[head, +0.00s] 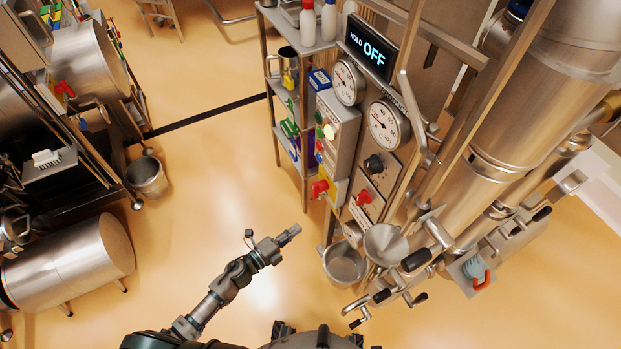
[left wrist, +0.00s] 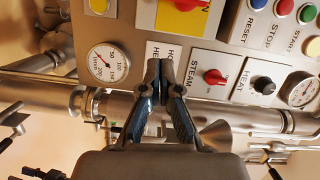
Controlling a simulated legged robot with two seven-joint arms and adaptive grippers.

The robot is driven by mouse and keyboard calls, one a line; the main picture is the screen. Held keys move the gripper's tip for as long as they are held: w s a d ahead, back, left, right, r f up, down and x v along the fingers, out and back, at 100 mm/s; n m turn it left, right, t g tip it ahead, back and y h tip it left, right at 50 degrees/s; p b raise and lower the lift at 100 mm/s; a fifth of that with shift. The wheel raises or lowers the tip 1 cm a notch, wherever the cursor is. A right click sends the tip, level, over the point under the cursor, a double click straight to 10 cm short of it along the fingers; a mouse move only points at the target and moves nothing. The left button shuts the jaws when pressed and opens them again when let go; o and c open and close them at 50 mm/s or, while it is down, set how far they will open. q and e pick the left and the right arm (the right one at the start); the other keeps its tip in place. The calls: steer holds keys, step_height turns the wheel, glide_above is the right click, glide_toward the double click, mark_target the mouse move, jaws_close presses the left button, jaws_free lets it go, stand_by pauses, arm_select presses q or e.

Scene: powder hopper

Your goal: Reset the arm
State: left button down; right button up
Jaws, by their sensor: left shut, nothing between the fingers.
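My left gripper (head: 290,235) reaches out over the open floor in the head view, left of the hopper machine and apart from it. In the left wrist view its two dark fingers (left wrist: 160,75) are together with nothing between them. Behind them is the control panel (left wrist: 215,60), with a red steam knob (left wrist: 215,77), a black heat knob (left wrist: 264,85) and a dial gauge (left wrist: 108,64). In the head view the panel's red knob (head: 363,197) and black knob (head: 374,164) also show. My right gripper is not in view.
The hopper machine (head: 500,150) fills the right side; its display (head: 371,48) reads "HOLD OFF". A metal bucket (head: 344,264) and a funnel (head: 385,243) are right of my gripper. A shelf rack (head: 285,75) stands behind.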

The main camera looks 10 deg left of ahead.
arm_select(q)
steer(key=s+a+f+n+g+y, duration=0.1)
steer(key=s+a+f+n+y, duration=0.3)
steer(key=f, duration=0.4)
steer(key=s+a+f+n+g+y, duration=0.1)
steer(key=a+f+n+y, duration=0.2)
steer(key=f+n, duration=0.4)
steer(key=s+a+f+n+g+y, duration=0.2)
steer(key=s+a+f+n+y, duration=0.15)
steer(key=f, duration=0.55)
steer(key=s+f+n+g, duration=0.4)
steer(key=s+f, duration=0.3)
steer(key=s, duration=0.3)
steer(key=s+d+f+n+g, duration=0.1)
steer(key=s+f+n+g, duration=0.3)
steer(key=s+f, duration=0.3)
steer(key=shift+s+y, duration=0.35)
steer(key=shift+s, duration=1.8)
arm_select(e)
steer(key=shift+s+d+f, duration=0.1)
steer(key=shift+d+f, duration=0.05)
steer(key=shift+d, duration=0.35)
